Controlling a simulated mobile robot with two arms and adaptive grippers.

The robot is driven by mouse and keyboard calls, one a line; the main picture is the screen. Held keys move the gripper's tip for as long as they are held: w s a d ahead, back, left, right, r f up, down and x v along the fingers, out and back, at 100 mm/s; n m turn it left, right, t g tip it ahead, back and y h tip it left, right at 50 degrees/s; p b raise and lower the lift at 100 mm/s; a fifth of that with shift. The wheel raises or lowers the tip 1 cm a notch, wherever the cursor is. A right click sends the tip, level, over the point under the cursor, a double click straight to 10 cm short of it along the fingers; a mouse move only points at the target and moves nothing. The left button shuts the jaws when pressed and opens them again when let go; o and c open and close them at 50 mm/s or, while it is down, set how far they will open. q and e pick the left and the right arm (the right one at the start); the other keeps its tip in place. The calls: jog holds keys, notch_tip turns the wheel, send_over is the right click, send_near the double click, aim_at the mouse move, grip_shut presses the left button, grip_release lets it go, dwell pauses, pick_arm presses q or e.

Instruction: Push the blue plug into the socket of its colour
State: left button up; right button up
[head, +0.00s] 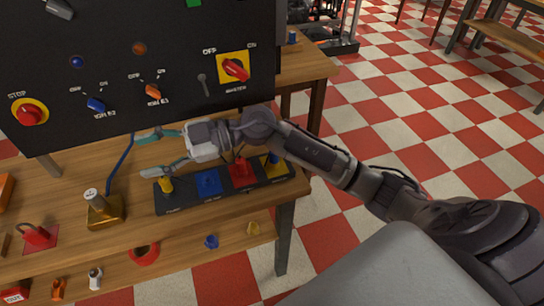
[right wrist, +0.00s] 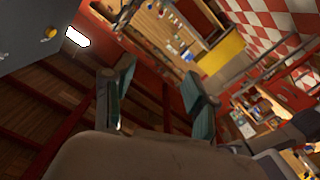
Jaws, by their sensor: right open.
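A dark socket strip (head: 225,192) lies on the bench. Its blue square socket (head: 208,182) has nothing clearly standing in it. A blue cable (head: 126,160) hangs left of the strip. My right gripper (head: 152,153) is open above the strip's left end, its teal fingers wide apart. The right wrist view also shows its fingers (right wrist: 155,92) with nothing held between them. My left gripper is not in view.
A black control panel (head: 130,70) with knobs rises behind the strip. A brass block (head: 104,212) is to the left. Loose parts, including a red ring (head: 144,254), lie on the lower shelf.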

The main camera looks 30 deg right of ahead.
jog(key=d+f+g+h, duration=0.2)
jog(key=d+f+h, duration=0.1)
jog(key=m+g+h, duration=0.2)
jog(key=m+h, duration=0.6)
jog(key=h, duration=0.6)
send_over(274, 158)
jog(key=w+d, duration=0.2)
notch_tip(274, 158, down, 2)
jog(key=f, duration=0.7)
jog(key=shift+s+a+f+p, duration=0.15)
jog(key=shift+a+f+p, duration=0.15)
jog(key=shift+a+f, duration=0.1)
jog(key=f, duration=0.1)
jog(key=f+p, duration=0.1)
jog(key=f, duration=0.2)
jog(key=shift+s+a, duration=0.2)
jog(key=shift+s, duration=0.15)
jog(key=shift+f, duration=0.65)
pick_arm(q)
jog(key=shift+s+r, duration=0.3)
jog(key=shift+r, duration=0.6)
pick_arm(e)
grip_shut()
